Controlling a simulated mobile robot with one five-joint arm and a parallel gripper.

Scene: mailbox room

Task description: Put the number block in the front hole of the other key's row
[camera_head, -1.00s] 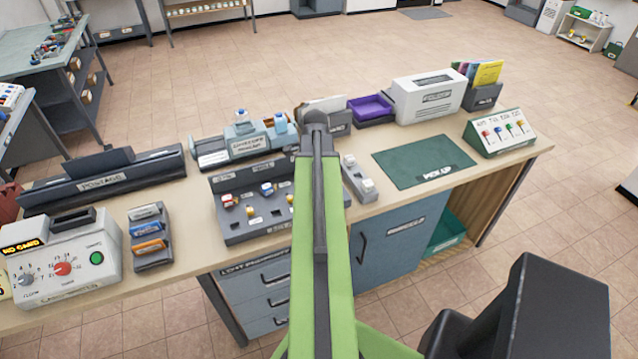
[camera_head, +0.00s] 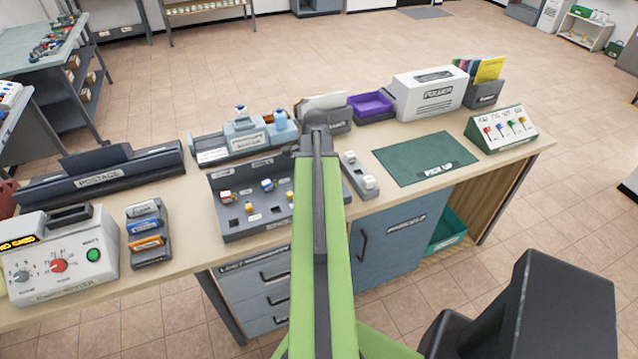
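A grey key rack (camera_head: 238,232) with rows of dark holes stands on the desk, left of my arm. A red-and-white block (camera_head: 226,196) and a blue-and-white block (camera_head: 267,185) sit in it. Part of another block (camera_head: 291,195) shows at my arm's edge. The rack's right part is hidden behind my arm. A narrow grey holder (camera_head: 359,176) right of my arm carries small whitish blocks (camera_head: 370,182). Their markings are too small to read, so I cannot tell which is the number block.
A green pick-up mat (camera_head: 424,158) lies right of the holder. A blue-grey dispenser (camera_head: 250,137) stands behind the rack, a stamp holder (camera_head: 149,240) and white control box (camera_head: 62,262) at left. A white box (camera_head: 430,93) and purple tray (camera_head: 371,106) are at the back.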

